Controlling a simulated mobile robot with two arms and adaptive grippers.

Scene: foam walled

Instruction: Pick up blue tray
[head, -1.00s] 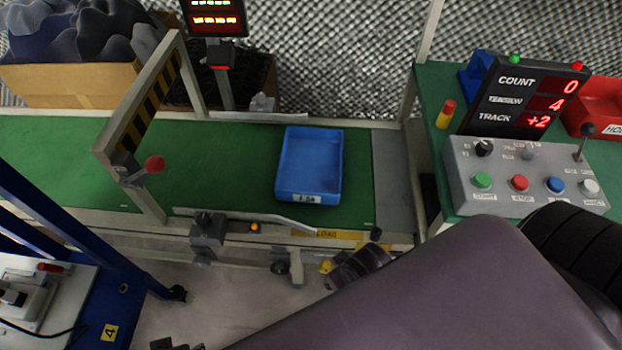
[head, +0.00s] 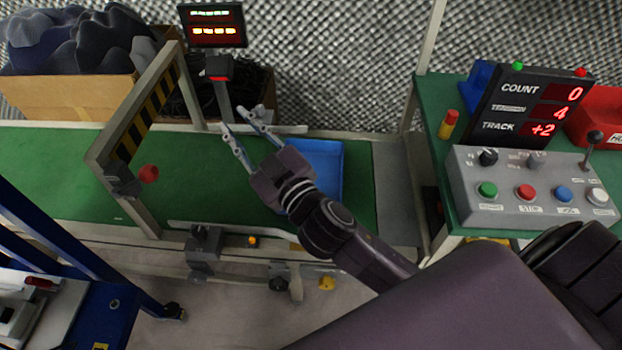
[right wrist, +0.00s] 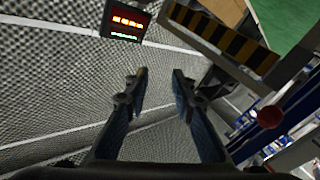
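The blue tray (head: 326,172) lies on the green conveyor belt (head: 60,165), near the belt's right end in the head view. My right arm covers its left and front parts. My right gripper (head: 248,120) is above the belt, at the tray's left side in the picture, with its fingers spread and pointing toward the back. The right wrist view shows the same gripper (right wrist: 158,75) open, with nothing between the fingers. The tray does not show in the right wrist view. My left gripper does not show in the head view.
A striped gate frame (head: 148,115) with a red knob (head: 148,173) spans the belt on the left. A display post (head: 212,28) stands behind the belt. A control box (head: 530,185) and a counter display (head: 525,105) stand on the right table.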

